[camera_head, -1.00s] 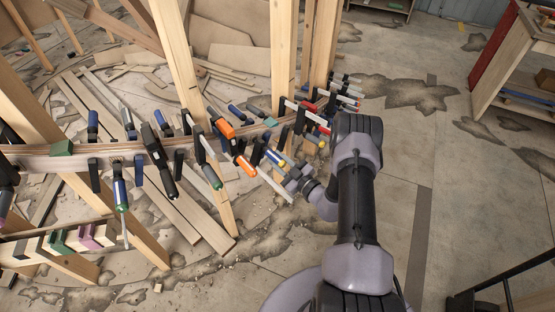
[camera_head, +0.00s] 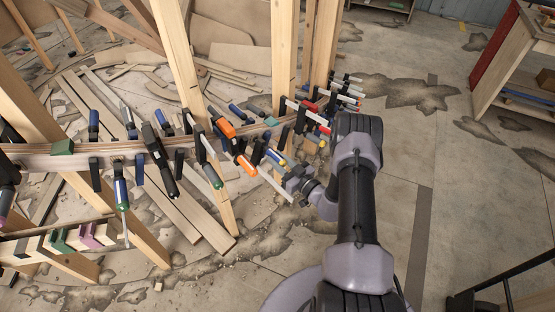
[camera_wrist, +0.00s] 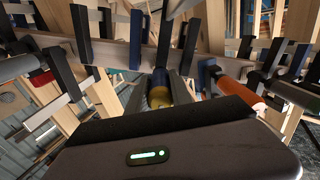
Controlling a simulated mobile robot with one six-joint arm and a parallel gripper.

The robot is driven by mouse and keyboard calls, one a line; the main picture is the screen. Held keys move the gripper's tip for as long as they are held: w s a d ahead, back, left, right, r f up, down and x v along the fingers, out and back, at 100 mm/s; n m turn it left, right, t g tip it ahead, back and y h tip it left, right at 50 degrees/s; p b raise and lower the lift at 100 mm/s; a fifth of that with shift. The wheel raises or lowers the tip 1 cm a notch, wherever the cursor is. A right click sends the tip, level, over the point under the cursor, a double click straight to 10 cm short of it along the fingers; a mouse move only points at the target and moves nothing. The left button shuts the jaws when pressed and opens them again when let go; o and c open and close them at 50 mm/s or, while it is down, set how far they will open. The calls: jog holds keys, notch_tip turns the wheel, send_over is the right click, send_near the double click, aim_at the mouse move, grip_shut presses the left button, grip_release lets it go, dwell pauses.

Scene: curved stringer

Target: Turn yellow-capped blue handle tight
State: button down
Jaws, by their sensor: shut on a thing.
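The blue handle with a yellow cap (camera_head: 281,162) belongs to a clamp on the curved wooden stringer (camera_head: 80,159), near the middle of the head view. My gripper (camera_head: 287,170) reaches it from the lower right and is shut on its capped end. In the wrist view the yellow cap (camera_wrist: 158,95) shows in the centre, between my gripper's fingers (camera_wrist: 160,88). Most of the blue grip is hidden there by the fingers and the cap.
A clamp with an orange handle (camera_head: 245,165) is close on the left; its orange shows right of my gripper in the wrist view (camera_wrist: 245,95). Several clamps crowd the stringer. Wooden posts (camera_head: 284,60) rise behind. The floor at right (camera_head: 450,200) is mostly clear.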

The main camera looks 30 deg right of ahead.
jog(key=c, duration=1.1)
grip_release()
jog(key=shift+c, duration=0.2)
jog(key=shift+s, duration=0.15)
jog(key=p+v, duration=0.4)
jog(key=v, duration=1.3)
jog(key=shift+s, duration=0.1)
